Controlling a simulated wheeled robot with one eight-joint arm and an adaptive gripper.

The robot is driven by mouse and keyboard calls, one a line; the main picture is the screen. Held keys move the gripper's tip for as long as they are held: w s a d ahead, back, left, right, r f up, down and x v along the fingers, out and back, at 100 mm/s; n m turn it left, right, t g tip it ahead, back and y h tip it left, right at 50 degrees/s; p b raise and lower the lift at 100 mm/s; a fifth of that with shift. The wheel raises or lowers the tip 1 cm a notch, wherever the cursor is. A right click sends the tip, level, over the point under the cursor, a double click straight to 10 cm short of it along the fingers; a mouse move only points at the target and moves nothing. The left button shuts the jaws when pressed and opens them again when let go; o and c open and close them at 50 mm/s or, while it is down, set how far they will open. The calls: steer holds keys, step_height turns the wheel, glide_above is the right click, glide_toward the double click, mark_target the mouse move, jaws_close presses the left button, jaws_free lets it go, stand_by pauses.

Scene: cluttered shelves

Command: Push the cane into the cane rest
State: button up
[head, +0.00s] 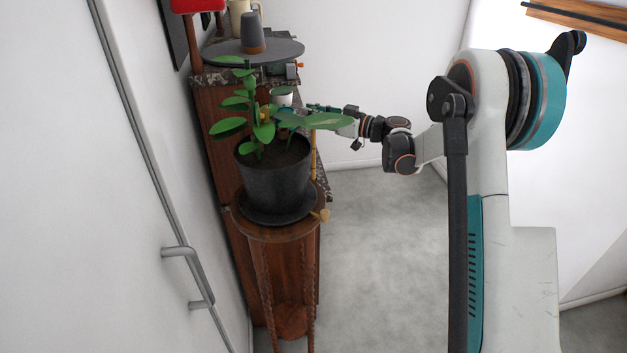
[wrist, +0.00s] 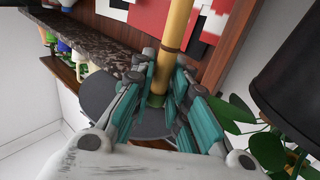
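The cane (wrist: 176,32) is a tan, bamboo-like stick in the wrist view. It runs down from the top edge to between my fingers, its lower end partly hidden. In the head view a thin tan upright strip (head: 313,158) behind the plant may be the cane. My gripper (wrist: 165,80) has its teal fingers apart, one on each side of the cane; whether they touch it is unclear. In the head view my gripper (head: 318,110) is partly covered by leaves. I cannot identify the cane rest for sure; a dark grey disc (wrist: 98,92) lies behind the fingers.
A potted plant (head: 273,172) on a round wooden stand (head: 275,231) stands close to my gripper. Behind it is a wooden cabinet (head: 215,125) with a round grey tray (head: 285,50). The floor (head: 385,250) is clear.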

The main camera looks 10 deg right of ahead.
steer(key=shift+o, duration=0.9)
steer(key=shift+d, duration=0.1)
